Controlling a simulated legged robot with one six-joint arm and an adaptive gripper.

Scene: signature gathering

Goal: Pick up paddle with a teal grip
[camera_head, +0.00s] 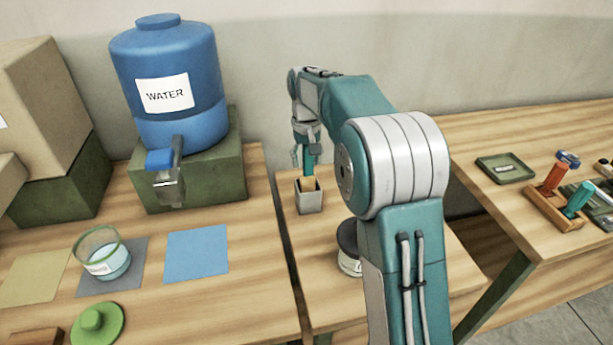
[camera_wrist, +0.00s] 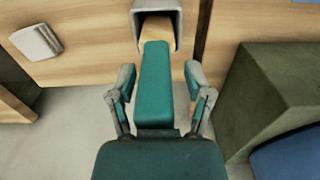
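The paddle with a teal grip stands in a grey square cup (camera_head: 309,199) on the middle table. In the wrist view its teal grip (camera_wrist: 155,85) runs toward the cup (camera_wrist: 178,28), and a tan wooden part (camera_wrist: 157,30) shows inside the cup. My gripper (camera_head: 307,148) is directly above the cup in the head view. In the wrist view its two fingers (camera_wrist: 160,80) are on either side of the teal grip, with a visible gap at least on the right. The gripper is open around the grip. The paddle's lower end is hidden in the cup.
A blue water jug (camera_head: 168,80) stands on a green block (camera_head: 205,180) left of my gripper. A dark-lidded jar (camera_head: 348,262) is partly behind my arm. A glass bowl (camera_head: 108,262) and green lid (camera_head: 97,325) lie left. A wooden rack (camera_head: 553,211) with coloured handles is right.

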